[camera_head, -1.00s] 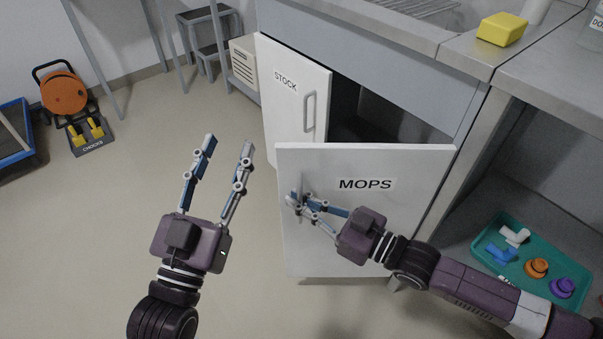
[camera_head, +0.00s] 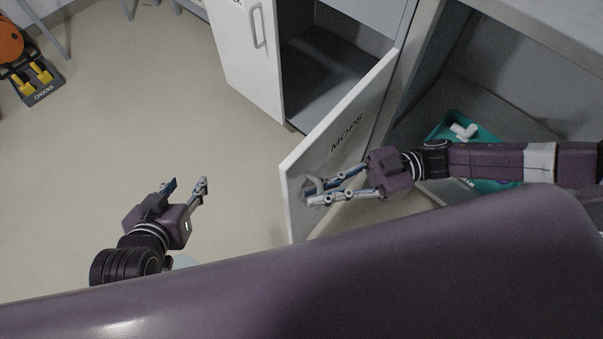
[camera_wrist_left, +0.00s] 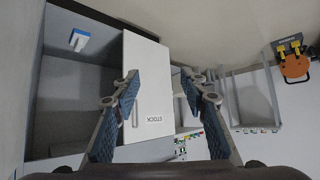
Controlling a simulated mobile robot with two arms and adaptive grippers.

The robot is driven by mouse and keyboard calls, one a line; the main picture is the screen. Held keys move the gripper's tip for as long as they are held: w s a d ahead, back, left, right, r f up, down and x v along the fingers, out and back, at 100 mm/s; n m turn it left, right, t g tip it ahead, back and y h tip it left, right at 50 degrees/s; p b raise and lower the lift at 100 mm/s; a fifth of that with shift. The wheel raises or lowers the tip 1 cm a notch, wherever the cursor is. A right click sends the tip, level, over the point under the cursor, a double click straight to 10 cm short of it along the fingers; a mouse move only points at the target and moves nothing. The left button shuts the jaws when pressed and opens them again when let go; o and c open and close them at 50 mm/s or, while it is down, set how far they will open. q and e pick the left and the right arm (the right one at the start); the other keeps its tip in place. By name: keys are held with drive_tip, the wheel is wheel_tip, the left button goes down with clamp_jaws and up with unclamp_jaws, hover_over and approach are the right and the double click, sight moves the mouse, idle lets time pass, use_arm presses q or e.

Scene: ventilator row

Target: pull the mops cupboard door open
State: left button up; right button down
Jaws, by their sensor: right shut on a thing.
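The white mops cupboard door (camera_head: 330,158) stands swung well out from the cupboard in the head view, seen at a steep angle with its "MOPS" label facing my right arm. My right gripper (camera_head: 314,197) is shut on the door's handle (camera_head: 311,186) near its free edge. The fingers partly hide the handle. My left gripper (camera_head: 188,183) is open and empty, left of the door and apart from it. Its spread fingers also show in the left wrist view (camera_wrist_left: 165,88).
The stock door (camera_head: 247,55) stands left of the cupboard opening (camera_head: 325,75) and also shows in the left wrist view (camera_wrist_left: 150,100). A teal tray (camera_head: 445,128) with fittings lies under the counter at right. An orange reel (camera_head: 10,42) stands far left. The floor between is clear.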

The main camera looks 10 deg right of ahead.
drive_tip(key=shift+s+d+r+g, duration=0.1)
drive_tip(key=shift+s+d+g, duration=0.2)
drive_tip(key=shift+s+d, duration=0.2)
drive_tip(key=c, duration=2.3)
unclamp_jaws()
drive_tip(key=shift+c, duration=0.2)
drive_tip(key=shift+d, duration=0.1)
drive_tip(key=w+d, duration=0.1)
drive_tip(key=d, duration=1)
drive_tip(key=shift+w+d, duration=0.2)
drive_tip(key=shift+d, duration=0.2)
